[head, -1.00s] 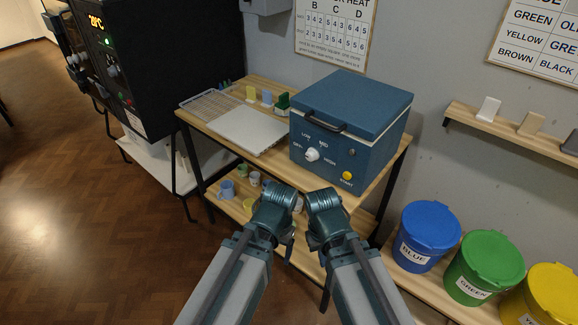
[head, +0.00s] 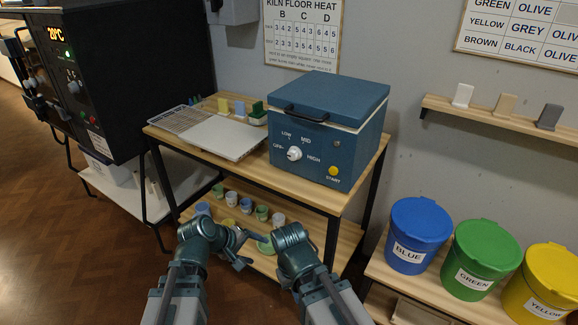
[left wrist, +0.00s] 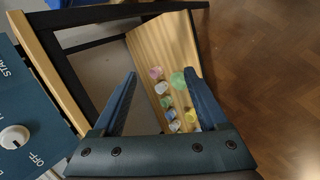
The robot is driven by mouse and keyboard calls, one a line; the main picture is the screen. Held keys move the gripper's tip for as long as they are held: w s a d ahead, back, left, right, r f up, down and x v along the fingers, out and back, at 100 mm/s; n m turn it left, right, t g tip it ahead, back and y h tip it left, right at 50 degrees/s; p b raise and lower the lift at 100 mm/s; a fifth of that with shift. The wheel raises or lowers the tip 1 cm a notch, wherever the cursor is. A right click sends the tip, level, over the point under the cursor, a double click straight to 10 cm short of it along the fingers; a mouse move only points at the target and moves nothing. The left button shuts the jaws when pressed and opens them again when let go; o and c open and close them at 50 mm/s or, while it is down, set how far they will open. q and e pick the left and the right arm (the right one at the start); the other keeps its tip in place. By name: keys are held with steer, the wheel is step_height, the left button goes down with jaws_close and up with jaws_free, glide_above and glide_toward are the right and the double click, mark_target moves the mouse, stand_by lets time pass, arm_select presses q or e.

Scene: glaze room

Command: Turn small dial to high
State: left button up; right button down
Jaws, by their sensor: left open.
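The small dial (head: 294,154) is a white knob on the front of a blue lidded box (head: 318,130), with OFF, LOW, MID and HIGH printed around it. Its exact setting is too small to tell. The dial also shows at the left edge of the left wrist view (left wrist: 14,137). My left gripper (head: 244,251) is in front of the wooden table, lower than the dial and apart from it. In the left wrist view its two fingers (left wrist: 162,78) are spread with nothing between them. My right arm ends beside it, with the fingers hidden.
The table (head: 222,165) has a front edge between my arms and the box. Several small cups (head: 246,204) stand on its lower shelf. A yellow START button (head: 333,171) is right of the dial. A black kiln (head: 110,80) stands left; blue (head: 420,232), green and yellow buckets stand right.

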arm_select(q)
steer(key=w+d+r+n+t+h, duration=0.1)
steer(key=w+r+n+t, duration=0.3)
steer(key=r+n, duration=0.4)
steer(key=w+d+r+n+t+h, duration=0.2)
steer(key=r+n+t, duration=0.4)
steer(key=r+n, duration=0.3)
steer(key=w+n+h, duration=0.1)
steer(key=w+n, duration=0.1)
steer(key=n, duration=0.2)
steer(key=shift+w+d+r+h, duration=0.15)
steer(key=shift+w+h, duration=0.1)
steer(key=shift+h, duration=0.05)
